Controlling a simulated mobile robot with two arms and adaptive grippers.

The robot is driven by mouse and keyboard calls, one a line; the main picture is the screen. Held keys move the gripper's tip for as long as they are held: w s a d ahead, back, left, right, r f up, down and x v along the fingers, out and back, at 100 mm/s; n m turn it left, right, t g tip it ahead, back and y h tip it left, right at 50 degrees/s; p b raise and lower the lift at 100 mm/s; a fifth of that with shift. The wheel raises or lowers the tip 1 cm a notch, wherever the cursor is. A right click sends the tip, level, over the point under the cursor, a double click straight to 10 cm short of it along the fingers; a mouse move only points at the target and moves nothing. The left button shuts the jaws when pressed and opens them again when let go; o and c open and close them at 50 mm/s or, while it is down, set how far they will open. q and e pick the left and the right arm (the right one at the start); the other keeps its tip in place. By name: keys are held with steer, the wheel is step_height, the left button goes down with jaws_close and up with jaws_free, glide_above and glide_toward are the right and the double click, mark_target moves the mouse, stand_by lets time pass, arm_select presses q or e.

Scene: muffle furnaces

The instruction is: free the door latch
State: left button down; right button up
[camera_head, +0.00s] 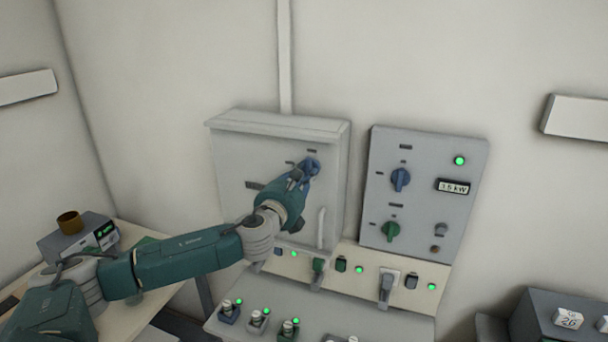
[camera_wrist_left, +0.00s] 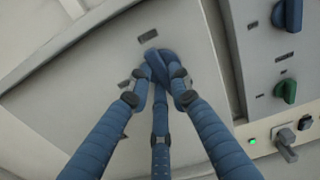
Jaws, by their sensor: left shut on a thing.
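A grey wall cabinet (camera_head: 235,155) has its door shut. A blue rotary knob (camera_head: 313,164) sits near the upper right of that door, with small dark labels beside it. My left gripper (camera_head: 303,177) reaches it from the lower left. In the left wrist view, the blue fingers (camera_wrist_left: 160,78) close around the blue knob (camera_wrist_left: 158,61), which looks tilted from upright and is partly covered by them. A pale vertical handle (camera_head: 321,228) is lower on the door's right side. My right gripper is not in view.
To the right is a grey panel (camera_head: 425,165) with a blue knob (camera_head: 400,179), a green knob (camera_head: 391,231) and a 3.5 kW display (camera_head: 453,186). Below, a sloped console (camera_head: 350,318) holds several switches and green lamps. A table with a device (camera_head: 75,240) stands at the left.

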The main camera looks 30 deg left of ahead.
arm_select(q)
steer(key=shift+r+m, duration=0.1)
steer(key=shift+m, duration=0.5)
steer(key=c, duration=1.6)
jaws_free()
steer(key=shift+o, duration=0.2)
steer(key=shift+s, duration=0.25)
steer(key=v, duration=1.1)
steer(key=shift+s, duration=0.25)
